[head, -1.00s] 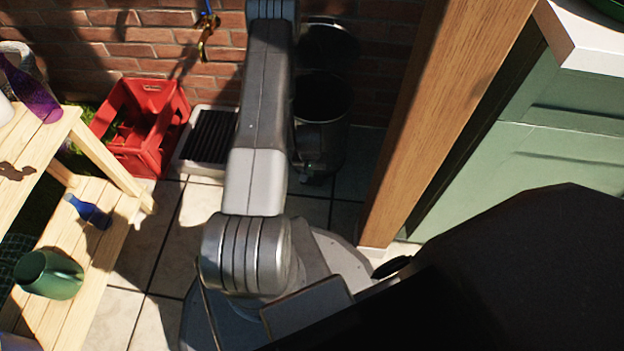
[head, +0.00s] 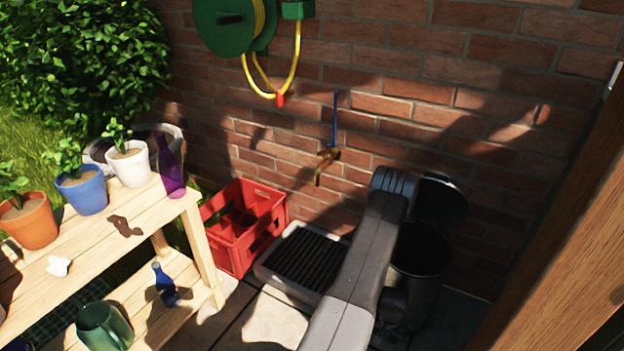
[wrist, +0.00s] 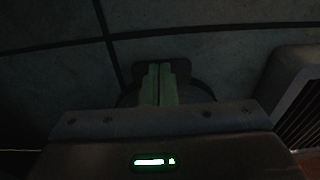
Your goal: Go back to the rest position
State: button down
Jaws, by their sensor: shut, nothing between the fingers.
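My gripper (wrist: 160,70) shows in the wrist view with its two fingers together, shut and empty. It points down toward dark floor tiles (wrist: 200,45), with nothing between the fingers. In the head view my arm reaches away beside the grated drain and the dark bin, and the gripper itself is hidden from that view.
A wooden potting bench (head: 140,215) with potted plants, a purple bottle (head: 170,170), a blue bottle (head: 165,285) and a green jug (head: 103,327) stands at left. A red crate (head: 245,228), a drain (head: 300,262) and a dark bin (head: 420,255) are by the brick wall.

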notch_tip(320, 180, down, 2)
jog(key=shift+w+f+b, duration=0.1)
jog(key=shift+f+b, duration=0.15)
jog(key=shift+b, duration=0.05)
jog(key=r, duration=0.1)
jog(key=w+d+r+p, duration=0.1)
jog(key=w+r, duration=0.1)
jog(key=r, duration=0.1)
jog(key=shift+w+d, duration=0.25)
jog(key=shift+d, duration=0.05)
jog(key=shift+r+p, duration=0.35)
jog(key=shift+r, duration=0.15)
jog(key=shift+f, duration=0.15)
